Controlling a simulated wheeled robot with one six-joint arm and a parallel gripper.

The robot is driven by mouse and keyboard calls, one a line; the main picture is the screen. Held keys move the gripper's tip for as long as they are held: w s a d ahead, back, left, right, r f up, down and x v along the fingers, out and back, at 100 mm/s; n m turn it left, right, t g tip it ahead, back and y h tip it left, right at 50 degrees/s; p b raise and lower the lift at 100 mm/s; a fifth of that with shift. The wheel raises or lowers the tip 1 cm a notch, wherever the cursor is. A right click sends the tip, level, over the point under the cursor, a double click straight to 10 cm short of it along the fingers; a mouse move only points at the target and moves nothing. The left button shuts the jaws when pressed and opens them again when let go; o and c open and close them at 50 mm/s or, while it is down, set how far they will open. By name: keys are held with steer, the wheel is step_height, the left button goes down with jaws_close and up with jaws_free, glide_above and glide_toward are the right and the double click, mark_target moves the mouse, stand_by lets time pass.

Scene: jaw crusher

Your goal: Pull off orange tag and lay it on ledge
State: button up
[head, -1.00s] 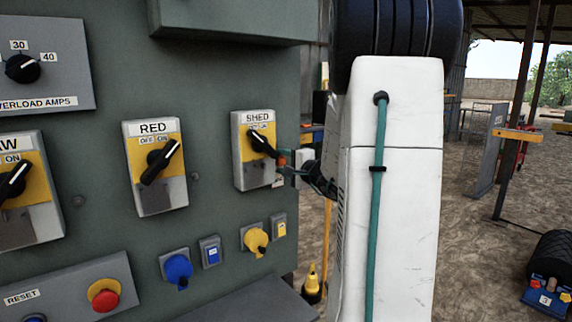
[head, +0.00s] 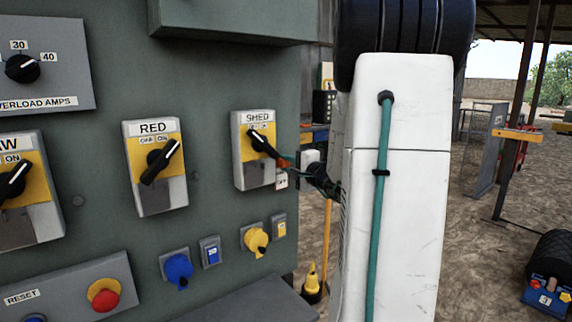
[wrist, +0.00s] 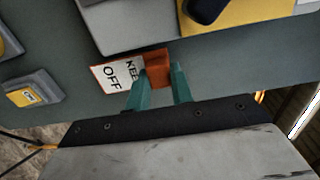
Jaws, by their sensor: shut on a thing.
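The orange tag (wrist: 157,66) is an orange clip with a white card (wrist: 112,74) reading "KEEP OFF". In the wrist view my gripper (wrist: 163,77) has its two teal fingers closed on the orange part. In the head view my gripper (head: 288,164) is at the right side of the SHED switch (head: 252,172), with the white card (head: 282,181) hanging below the fingers. The ledge (head: 238,303) is the grey shelf at the panel's foot.
The RED switch (head: 155,190) is left of the SHED switch. A yellow plug (head: 256,240) and a blue plug (head: 178,268) stick out above the ledge. A red button (head: 103,295) is at lower left. The ledge's visible top is bare.

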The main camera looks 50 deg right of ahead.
mark_target(287, 164)
steer(key=shift+s+a, duration=0.2)
steer(key=shift+s, duration=0.5)
steer(key=shift+s+a, duration=0.15)
steer(key=shift+s, duration=0.55)
steer(key=shift+a, duration=0.15)
